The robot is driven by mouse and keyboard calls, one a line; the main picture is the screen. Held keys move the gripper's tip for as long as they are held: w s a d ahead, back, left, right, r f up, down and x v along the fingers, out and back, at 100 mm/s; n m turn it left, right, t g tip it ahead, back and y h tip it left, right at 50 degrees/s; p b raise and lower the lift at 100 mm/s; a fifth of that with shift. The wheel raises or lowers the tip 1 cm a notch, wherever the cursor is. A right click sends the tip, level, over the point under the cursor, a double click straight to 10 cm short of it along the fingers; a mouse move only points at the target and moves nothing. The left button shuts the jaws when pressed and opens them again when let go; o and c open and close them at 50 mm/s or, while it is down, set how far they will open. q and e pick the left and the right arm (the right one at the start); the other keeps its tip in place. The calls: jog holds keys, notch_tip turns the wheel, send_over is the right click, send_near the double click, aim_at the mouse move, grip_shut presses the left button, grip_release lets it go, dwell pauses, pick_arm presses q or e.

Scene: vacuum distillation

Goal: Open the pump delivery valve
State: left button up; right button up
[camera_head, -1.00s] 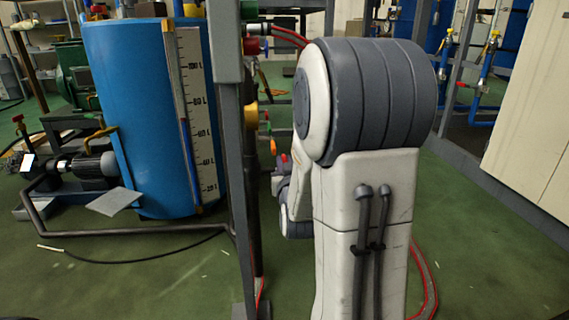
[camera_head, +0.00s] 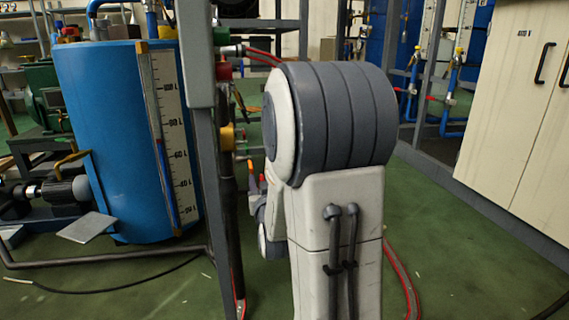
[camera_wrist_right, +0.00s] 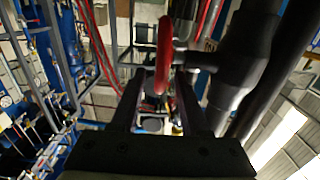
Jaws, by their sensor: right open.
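In the right wrist view, a red valve handle (camera_wrist_right: 165,55) shows nearly edge-on, just ahead of and in line with the gap between my fingers. My right gripper (camera_wrist_right: 158,78) is open, its two dark fingers apart. I see nothing held, and cannot tell whether the fingers touch the handle. In the head view my right arm stands in front and hides most of its gripper. A small orange handle (camera_head: 251,166) shows beside the arm; I cannot tell whether it belongs to the delivery valve. My left gripper is not in view.
A blue tank (camera_head: 125,145) with a level scale stands at the left, near a pump motor (camera_head: 62,190). A grey post (camera_head: 205,150) with coloured fittings stands before it. Dark thick pipes (camera_wrist_right: 245,60) run close right of my fingers.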

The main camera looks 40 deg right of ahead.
aim_at(262, 178)
notch_tip(262, 178, up, 4)
jog(key=p, duration=0.3)
jog(key=shift+r, duration=0.15)
pick_arm(q)
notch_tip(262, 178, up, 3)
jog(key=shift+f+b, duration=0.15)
jog(key=shift+b, duration=0.35)
pick_arm(e)
jog(key=s+d+r, duration=0.5)
jog(key=s+r, duration=0.1)
jog(key=s, duration=0.4)
jog(key=shift+s+d, duration=0.2)
